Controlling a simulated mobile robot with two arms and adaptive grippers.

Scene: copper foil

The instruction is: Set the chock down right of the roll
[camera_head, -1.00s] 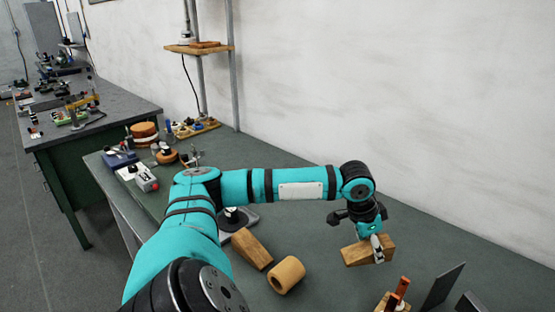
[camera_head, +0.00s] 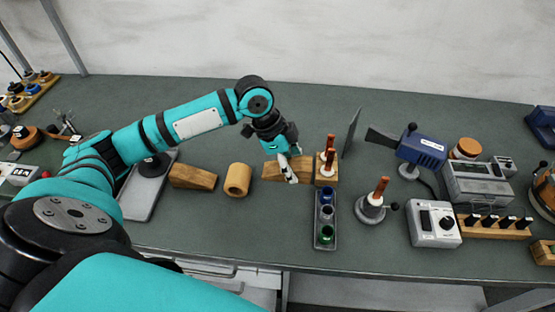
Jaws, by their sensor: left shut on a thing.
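A wooden chock (camera_head: 273,171) is held in my left gripper (camera_head: 289,171), which is shut on it. The chock is just right of the roll (camera_head: 238,181), a tan cylinder with a hole in its end, with a narrow gap between them. The chock is at or close to the bench surface; I cannot tell if it touches. A second wooden wedge (camera_head: 192,177) lies on the bench left of the roll. My right gripper is not in view.
A wooden block with orange-brown rods (camera_head: 327,172) stands close right of the held chock. A tray of coloured spools (camera_head: 326,237) lies in front of it. Instruments and a blue tool (camera_head: 421,150) fill the right. The bench (camera_head: 275,225) in front of roll and chock is clear.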

